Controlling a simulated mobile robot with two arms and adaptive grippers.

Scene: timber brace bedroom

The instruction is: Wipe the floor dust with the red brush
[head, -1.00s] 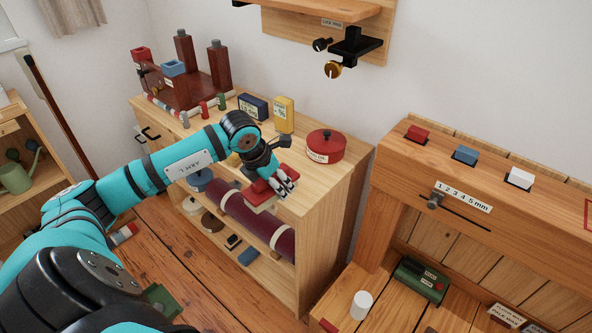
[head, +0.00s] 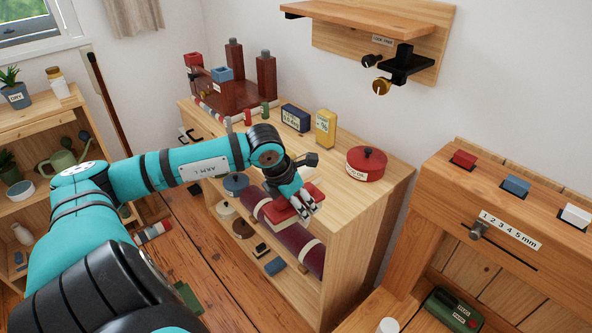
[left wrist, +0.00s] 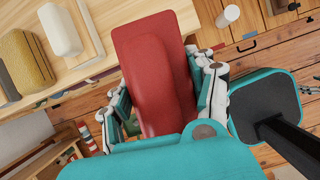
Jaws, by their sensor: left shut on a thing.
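The red brush (left wrist: 155,70) is held between the fingers of my left gripper (left wrist: 160,95) in the left wrist view, its broad red top facing the camera. In the head view my left gripper (head: 303,205) is at the front edge of the wooden cabinet, above the floor, with the red brush (head: 284,212) partly hidden by the fingers. The bristles are hardly visible. The plank floor (head: 185,250) shows left of the cabinet; I cannot make out dust on it.
The cabinet top (head: 325,185) carries a red pot (head: 366,163), a yellow box (head: 325,128) and a dark blue box (head: 295,117). A maroon roll (head: 290,238) lies on its shelf. A wooden bench (head: 480,200) stands right. A plant shelf (head: 45,125) stands left.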

